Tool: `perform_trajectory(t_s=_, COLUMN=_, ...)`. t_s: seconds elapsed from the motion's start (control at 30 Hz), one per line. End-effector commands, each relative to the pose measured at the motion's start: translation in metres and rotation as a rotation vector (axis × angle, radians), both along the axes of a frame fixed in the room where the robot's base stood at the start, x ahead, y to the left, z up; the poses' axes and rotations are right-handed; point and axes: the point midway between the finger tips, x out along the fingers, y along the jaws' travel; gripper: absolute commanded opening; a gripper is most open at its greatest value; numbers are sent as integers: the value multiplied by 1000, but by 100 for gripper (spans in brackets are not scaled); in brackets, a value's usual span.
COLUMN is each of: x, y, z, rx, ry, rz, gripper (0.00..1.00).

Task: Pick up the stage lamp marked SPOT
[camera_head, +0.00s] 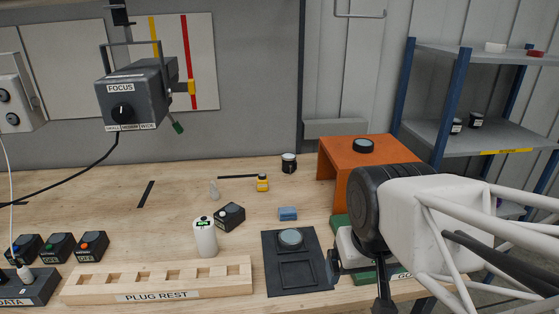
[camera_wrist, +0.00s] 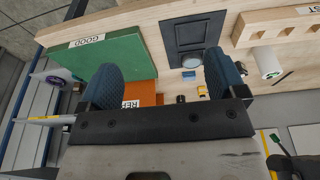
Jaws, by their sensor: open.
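No SPOT label can be read in either view. Three small black box-shaped units stand at the left of the bench in the head view, with a blue (camera_head: 25,248), a green (camera_head: 60,247) and an orange (camera_head: 93,246) top part; their labels are too small to read. A similar black unit (camera_head: 230,216) sits tilted near the middle, its marking unclear. My gripper (camera_wrist: 162,80) is open and empty, above the front right of the bench.
A dark tray (camera_head: 308,281) holds a round pale-topped piece (camera_head: 290,237). The wooden PLUG REST rack (camera_head: 160,283) and a white cylinder (camera_head: 204,238) stand left of it. A grey FOCUS housing (camera_head: 135,92) hangs above the bench. Shelves (camera_head: 425,132) stand at right.

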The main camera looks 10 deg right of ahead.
Motion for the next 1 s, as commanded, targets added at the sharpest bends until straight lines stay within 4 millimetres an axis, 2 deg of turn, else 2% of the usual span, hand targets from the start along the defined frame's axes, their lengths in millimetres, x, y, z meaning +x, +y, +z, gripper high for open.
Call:
perform_trajectory(t_s=0.27, x=3, y=0, z=1, rx=-7, ry=4, rz=8, gripper=90)
perform_trajectory(t_s=0.47, x=21, y=-3, z=7, rx=-44, ry=25, rz=54, gripper=90)
perform_trajectory(t_s=0.67, x=56, y=-8, z=17, rx=-116, ry=65, rz=143, gripper=90)
perform_trajectory(t_s=1.0, x=131, y=-17, z=31, rx=-262, ry=151, rz=325, gripper=90)
